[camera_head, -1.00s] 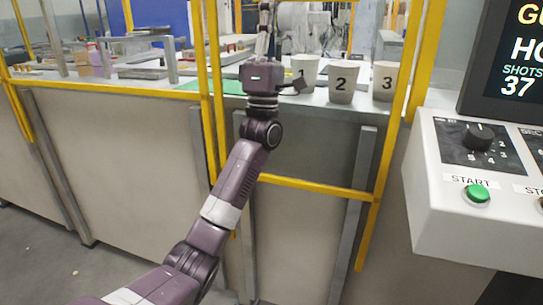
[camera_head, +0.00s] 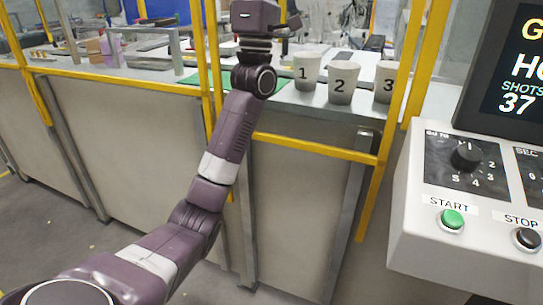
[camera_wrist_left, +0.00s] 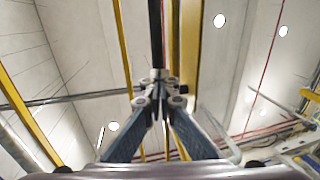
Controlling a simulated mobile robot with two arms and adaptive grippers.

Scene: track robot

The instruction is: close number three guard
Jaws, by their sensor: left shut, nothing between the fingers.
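My left arm reaches up from the lower left in the head view. Its wrist is at the top edge, left of the numbered cups, and the fingers are cut off above. In the left wrist view the left gripper (camera_wrist_left: 157,84) is shut and empty, pointing up. A dark upright bar (camera_wrist_left: 157,35) shows just beyond its fingertips; I cannot tell whether they touch. Yellow guard framing stands around the bench: a post (camera_head: 213,70), a low rail (camera_head: 315,147) and a right post (camera_head: 400,90). No number shows on the framing, so I cannot tell which part is guard three.
Cup 1 (camera_head: 306,73), cup 2 (camera_head: 340,84) and cup 3 (camera_head: 385,84) stand on the bench behind the framing. A control box (camera_head: 410,205) with a knob (camera_head: 467,157), green START button (camera_head: 452,220) and screen (camera_head: 515,70) stands at right. Floor shows at lower left.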

